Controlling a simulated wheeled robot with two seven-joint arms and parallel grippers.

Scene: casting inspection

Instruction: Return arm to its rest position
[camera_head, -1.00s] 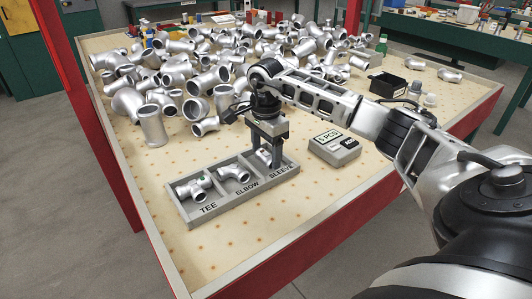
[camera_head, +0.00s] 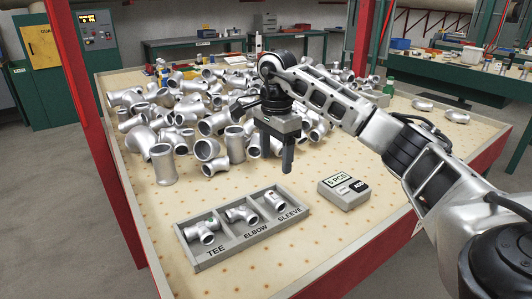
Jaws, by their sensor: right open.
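My right arm comes in from the right. My right gripper (camera_head: 277,165) is open and empty, pointing down above the table, just behind the sorting tray. The grey tray (camera_head: 215,265) has three compartments marked TEE, ELBOW and SLEEVE. A metal tee fitting (camera_head: 203,232) lies in the TEE compartment, an elbow (camera_head: 241,214) in the ELBOW compartment and a sleeve (camera_head: 275,200) in the SLEEVE compartment. The gripper is apart from all three. My left gripper is not in view.
A large heap of metal fittings (camera_head: 165,165) covers the table's back left, close to the gripper. A grey box with a display (camera_head: 343,191) stands right of the tray. A green bottle (camera_head: 389,86) and loose fittings (camera_head: 457,116) are at the back right. The front tabletop (camera_head: 330,235) is clear.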

